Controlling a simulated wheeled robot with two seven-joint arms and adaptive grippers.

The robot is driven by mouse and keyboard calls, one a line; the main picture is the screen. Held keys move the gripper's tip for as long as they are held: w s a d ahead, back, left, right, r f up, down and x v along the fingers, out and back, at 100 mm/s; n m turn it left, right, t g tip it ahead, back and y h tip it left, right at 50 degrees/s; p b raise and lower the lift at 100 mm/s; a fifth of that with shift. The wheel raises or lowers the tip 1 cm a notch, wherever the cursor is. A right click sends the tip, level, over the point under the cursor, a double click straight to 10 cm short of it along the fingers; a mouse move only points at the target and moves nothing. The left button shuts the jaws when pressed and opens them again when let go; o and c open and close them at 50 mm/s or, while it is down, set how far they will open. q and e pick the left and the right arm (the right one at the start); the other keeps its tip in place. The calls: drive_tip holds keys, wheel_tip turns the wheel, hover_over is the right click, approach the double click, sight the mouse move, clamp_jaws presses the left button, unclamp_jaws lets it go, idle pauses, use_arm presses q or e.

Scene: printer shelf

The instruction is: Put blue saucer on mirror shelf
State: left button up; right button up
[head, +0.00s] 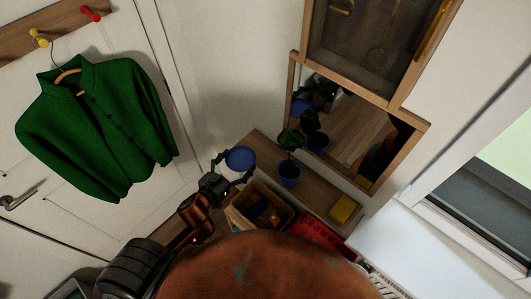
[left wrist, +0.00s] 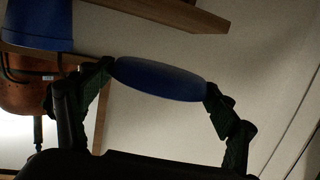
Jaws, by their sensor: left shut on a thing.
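The blue saucer (head: 240,158) is held between the two fingers of my left gripper (head: 235,166), at the left end of the mirror shelf in the head view. In the left wrist view the saucer (left wrist: 160,78) is seen nearly edge-on, with a fingertip at each side of its rim. The wooden mirror shelf (head: 316,194) runs under the mirror (head: 352,145). I cannot tell from the head view how high the saucer is over the shelf. In the left wrist view a wooden board (left wrist: 185,14) shows at the top. My right gripper is not in view.
A plant in a blue pot (head: 289,175) stands on the shelf, right of the saucer. A yellow block (head: 344,209) lies near the shelf's right end. Below are a wooden box (head: 240,220) and a red crate (head: 325,243). A green jacket (head: 98,125) hangs at the left.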

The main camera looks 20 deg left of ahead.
use_arm(q)
drive_tip(key=p, duration=0.2)
hover_over(261, 154)
drive_tip(key=shift+r, duration=0.1)
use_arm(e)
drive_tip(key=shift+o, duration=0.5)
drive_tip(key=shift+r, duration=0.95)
use_arm(q)
wheel_tip(261, 154, down, 3)
drive_tip(key=shift+a+r+b, duration=0.1)
drive_tip(key=shift+b, duration=0.35)
wheel_tip(261, 154, down, 4)
drive_tip(key=shift+r+b, duration=0.15)
drive_tip(key=shift+b, duration=0.25)
drive_tip(key=shift+w+f, duration=0.1)
drive_tip(key=shift+f, duration=0.25)
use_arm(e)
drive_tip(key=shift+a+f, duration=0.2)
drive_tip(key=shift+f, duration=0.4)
use_arm(q)
drive_tip(key=o, duration=0.7)
drive_tip(key=shift+f, duration=0.2)
drive_tip(key=o, duration=0.5)
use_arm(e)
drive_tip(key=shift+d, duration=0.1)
use_arm(q)
drive_tip(key=shift+r, duration=0.15)
